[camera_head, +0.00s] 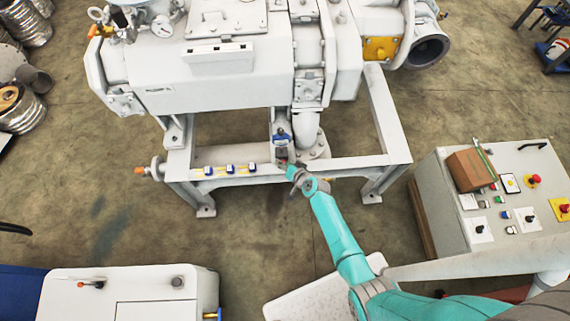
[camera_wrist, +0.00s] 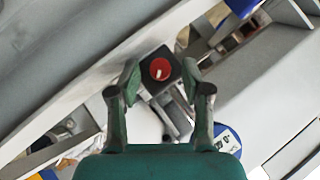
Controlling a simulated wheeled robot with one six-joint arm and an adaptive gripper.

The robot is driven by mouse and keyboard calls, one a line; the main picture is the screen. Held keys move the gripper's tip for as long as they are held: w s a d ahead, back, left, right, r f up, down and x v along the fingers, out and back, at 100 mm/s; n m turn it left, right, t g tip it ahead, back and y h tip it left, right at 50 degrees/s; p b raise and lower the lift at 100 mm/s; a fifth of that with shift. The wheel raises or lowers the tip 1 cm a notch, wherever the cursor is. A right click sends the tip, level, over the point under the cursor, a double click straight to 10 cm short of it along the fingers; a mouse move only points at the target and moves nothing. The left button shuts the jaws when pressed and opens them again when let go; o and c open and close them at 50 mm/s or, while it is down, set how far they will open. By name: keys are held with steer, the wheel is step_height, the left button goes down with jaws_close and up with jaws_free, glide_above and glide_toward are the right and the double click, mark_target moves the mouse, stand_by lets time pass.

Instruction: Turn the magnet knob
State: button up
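The magnet knob (camera_wrist: 160,69) is a round red knob with a white mark, set on a dark square block (camera_wrist: 158,84) in the wrist view. My gripper (camera_wrist: 160,76) is open, with one finger on each side of the block. I see gaps between the fingertips and the knob; I cannot tell how far the tips are above it. In the head view my gripper (camera_head: 284,163) is at the middle of the white machine frame's front beam (camera_head: 340,166). It largely hides the knob there.
A white vacuum machine (camera_head: 210,85) stands over the frame. Several small blue parts (camera_head: 230,169) sit on the beam to the left. A blue part (camera_head: 281,136) stands just behind my gripper. A control cabinet (camera_head: 495,205) is at right, and a white cabinet (camera_head: 135,290) at lower left.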

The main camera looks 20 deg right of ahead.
steer(key=shift+w+a+r+n+g+h, duration=0.15)
steer(key=shift+n+g+h, duration=0.2)
steer(key=shift+h, duration=0.25)
steer(key=shift+s+a+n+g+h, duration=0.1)
steer(key=shift+n+g+h, duration=0.15)
steer(key=shift+n+h, duration=0.3)
